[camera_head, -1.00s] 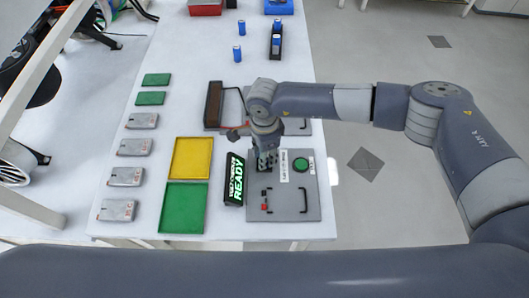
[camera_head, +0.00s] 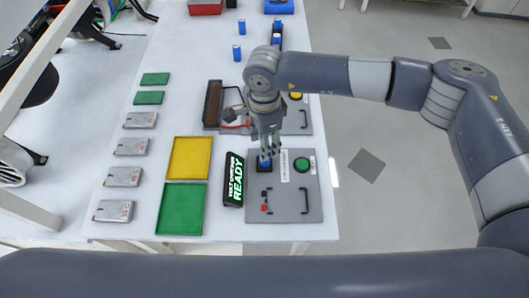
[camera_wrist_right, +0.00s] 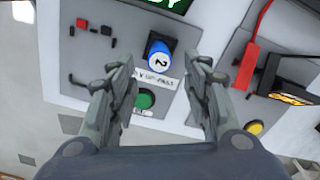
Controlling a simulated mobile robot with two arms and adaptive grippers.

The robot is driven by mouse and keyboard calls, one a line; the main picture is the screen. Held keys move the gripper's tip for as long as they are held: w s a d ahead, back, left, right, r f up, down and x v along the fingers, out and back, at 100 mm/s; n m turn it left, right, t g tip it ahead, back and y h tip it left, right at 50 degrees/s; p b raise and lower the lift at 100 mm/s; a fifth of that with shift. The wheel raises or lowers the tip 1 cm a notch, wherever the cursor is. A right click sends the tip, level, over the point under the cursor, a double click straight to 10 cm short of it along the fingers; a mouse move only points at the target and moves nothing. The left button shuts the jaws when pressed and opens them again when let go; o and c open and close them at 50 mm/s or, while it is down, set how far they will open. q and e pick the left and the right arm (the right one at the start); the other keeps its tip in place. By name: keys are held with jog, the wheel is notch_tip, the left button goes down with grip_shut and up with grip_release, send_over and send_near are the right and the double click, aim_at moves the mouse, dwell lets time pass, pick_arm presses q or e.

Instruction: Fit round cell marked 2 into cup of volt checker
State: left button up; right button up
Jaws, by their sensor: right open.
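The blue round cell marked 2 (camera_wrist_right: 159,58) stands upright in the dark cup of the volt checker (camera_wrist_right: 115,62), its numbered white end facing the wrist camera. In the head view, part of the cell (camera_head: 264,166) shows in the cup on the grey checker panel (camera_head: 300,207). How deep it sits is unclear. My right gripper (camera_head: 267,150) is just above the cup. In the wrist view my right gripper (camera_wrist_right: 160,68) is open, with a finger on each side of the cell and clear of it. The display (camera_head: 234,180) reads READY. My left gripper is out of view.
A green button (camera_head: 302,165) is right of the cup. A second grey panel (camera_head: 212,118) with a brown block and red lead lies behind. Green (camera_head: 182,208) and yellow (camera_head: 190,158) trays are left. Other blue cells (camera_head: 237,53) stand farther back.

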notch_tip(320, 180, up, 6)
jog(key=shift+f+b, duration=0.25)
jog(key=shift+b, duration=0.3)
